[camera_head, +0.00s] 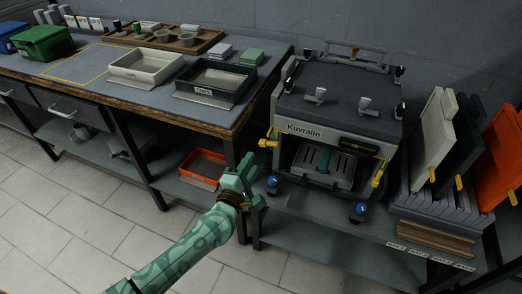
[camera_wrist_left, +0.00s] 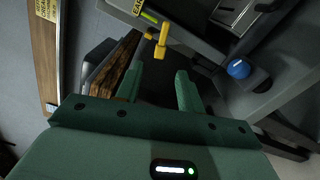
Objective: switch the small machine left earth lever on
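The small machine (camera_head: 335,105), a dark grey box labelled Kuvralin, stands on the right bench. Its yellow left lever (camera_head: 268,143) sticks out at the front left. In the left wrist view the yellow lever (camera_wrist_left: 160,42) hangs just ahead of the fingers, beside a yellow label and a small green mark. My left gripper (camera_head: 248,178) is low and to the left of the machine, below the lever. In the wrist view the fingers of my left gripper (camera_wrist_left: 158,82) are apart with nothing between them. The lever appears untouched. My right gripper is out of view.
A second yellow lever (camera_head: 378,174) is at the machine's right. Blue knobs (camera_head: 272,183) sit low at its front; one shows in the wrist view (camera_wrist_left: 239,69). The left bench's wooden edge (camera_head: 200,123) is near my left arm. Upright panels (camera_head: 433,140) stand to the right.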

